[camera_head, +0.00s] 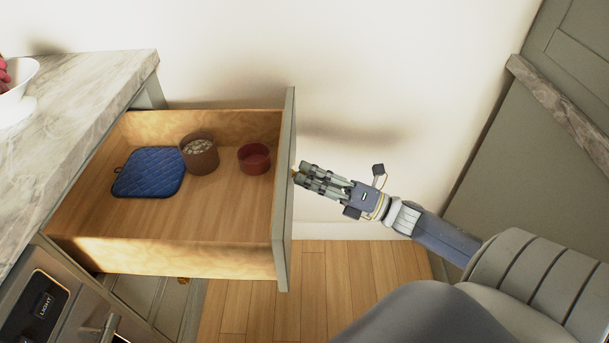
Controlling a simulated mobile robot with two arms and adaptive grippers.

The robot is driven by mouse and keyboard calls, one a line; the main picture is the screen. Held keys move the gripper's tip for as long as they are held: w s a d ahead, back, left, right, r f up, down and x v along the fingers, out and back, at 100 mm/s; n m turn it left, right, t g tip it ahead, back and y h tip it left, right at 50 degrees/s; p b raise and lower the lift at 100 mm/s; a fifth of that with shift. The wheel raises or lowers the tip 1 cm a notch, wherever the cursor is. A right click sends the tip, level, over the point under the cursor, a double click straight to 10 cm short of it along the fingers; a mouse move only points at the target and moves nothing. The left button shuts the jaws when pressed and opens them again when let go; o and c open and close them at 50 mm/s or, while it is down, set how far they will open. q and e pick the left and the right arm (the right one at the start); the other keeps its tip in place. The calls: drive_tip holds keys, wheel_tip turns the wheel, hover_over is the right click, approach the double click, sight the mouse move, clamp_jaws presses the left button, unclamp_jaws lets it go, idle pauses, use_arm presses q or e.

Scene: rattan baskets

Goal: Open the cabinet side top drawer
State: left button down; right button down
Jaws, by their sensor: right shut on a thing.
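The top drawer (180,256) stands pulled far out from under the marble counter, and its inside shows from above. Its grey-green front panel (284,200) is seen nearly edge-on. My right gripper (298,175) is at the outer face of that panel, shut on the drawer handle, which is mostly hidden by the fingers. The arm reaches in from the lower right. My left gripper is not in view.
Inside the drawer lie a blue quilted pot holder (148,172), a brown pot (200,158) with pale contents and a small red bowl (254,159). A white bowl (18,90) stands on the marble counter (85,95). Wooden floor (335,285) is clear below.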

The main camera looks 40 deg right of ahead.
drive_tip(key=c, duration=1.3)
unclamp_jaws()
drive_tip(key=v, duration=1.2)
